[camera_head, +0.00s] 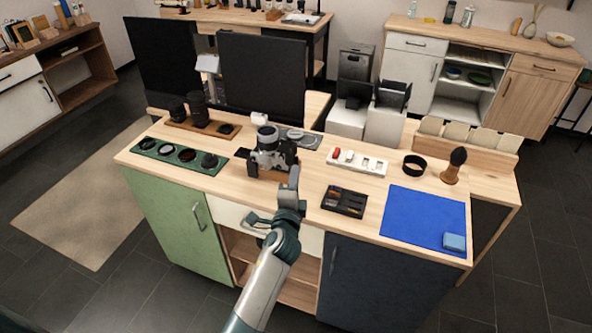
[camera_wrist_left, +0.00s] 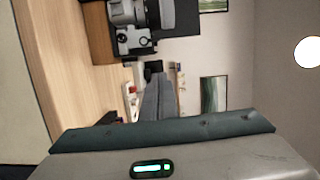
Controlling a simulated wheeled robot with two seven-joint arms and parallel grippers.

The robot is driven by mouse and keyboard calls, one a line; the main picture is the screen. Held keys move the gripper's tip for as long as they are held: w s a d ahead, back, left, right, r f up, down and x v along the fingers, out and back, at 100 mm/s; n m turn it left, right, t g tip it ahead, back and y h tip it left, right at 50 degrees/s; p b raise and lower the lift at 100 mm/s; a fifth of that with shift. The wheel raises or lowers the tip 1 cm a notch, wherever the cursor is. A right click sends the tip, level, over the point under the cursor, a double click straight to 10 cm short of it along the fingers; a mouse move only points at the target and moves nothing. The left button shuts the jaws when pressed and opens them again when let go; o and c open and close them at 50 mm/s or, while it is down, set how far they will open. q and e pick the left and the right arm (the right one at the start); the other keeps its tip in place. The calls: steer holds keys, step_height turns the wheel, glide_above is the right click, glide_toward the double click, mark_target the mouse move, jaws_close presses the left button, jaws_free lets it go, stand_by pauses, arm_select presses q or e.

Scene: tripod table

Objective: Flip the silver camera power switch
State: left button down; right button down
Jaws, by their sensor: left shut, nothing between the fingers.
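The silver camera (camera_head: 267,150) with black parts stands on a small wooden stand on the table, left of its middle. In the left wrist view the camera (camera_wrist_left: 128,22) shows at the top, turned sideways, with round dials on it. Its power switch is too small to tell apart. My left gripper (camera_head: 294,174) is shut and empty, just in front and to the right of the camera in the head view. The closed fingers (camera_wrist_left: 160,97) point up toward the camera in the wrist view, with a visible gap in the picture. My right gripper is not in view.
A green tray (camera_head: 181,156) with round filters lies left of the camera. Dark panels (camera_head: 262,75) stand behind.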

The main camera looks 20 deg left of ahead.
arm_select(q)
steer(key=b+v, duration=0.1)
steer(key=v, duration=0.4)
steer(key=shift+s, duration=0.1)
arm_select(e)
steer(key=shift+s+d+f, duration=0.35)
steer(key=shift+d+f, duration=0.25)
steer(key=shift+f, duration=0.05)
